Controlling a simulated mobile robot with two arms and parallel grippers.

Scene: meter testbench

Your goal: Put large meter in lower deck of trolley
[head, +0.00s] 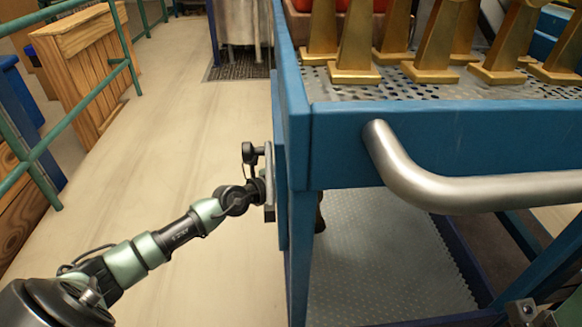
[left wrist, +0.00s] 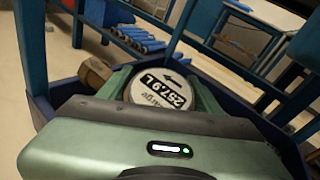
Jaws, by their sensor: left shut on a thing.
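The large meter (left wrist: 158,88) shows in the left wrist view as a round white dial reading "257.9 L", with a brownish pipe end (left wrist: 95,72) to its left. My left gripper (left wrist: 160,72) is shut on it, one green finger on each side. In the head view my left wrist (head: 258,188) reaches the left side of the blue trolley (head: 440,135), and the fingers are hidden behind its corner post. A small brown part (head: 320,213) shows past the post, above the grey lower deck (head: 385,262). Contact between meter and deck cannot be told.
The trolley's upper deck (head: 335,88) carries several brass-coloured pieces (head: 355,40). A metal handle (head: 450,188) juts from its front. Dark blue edging (left wrist: 285,145) surrounds the gripper. Open floor (head: 190,110) lies left of the trolley, with green railings (head: 85,85) farther left.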

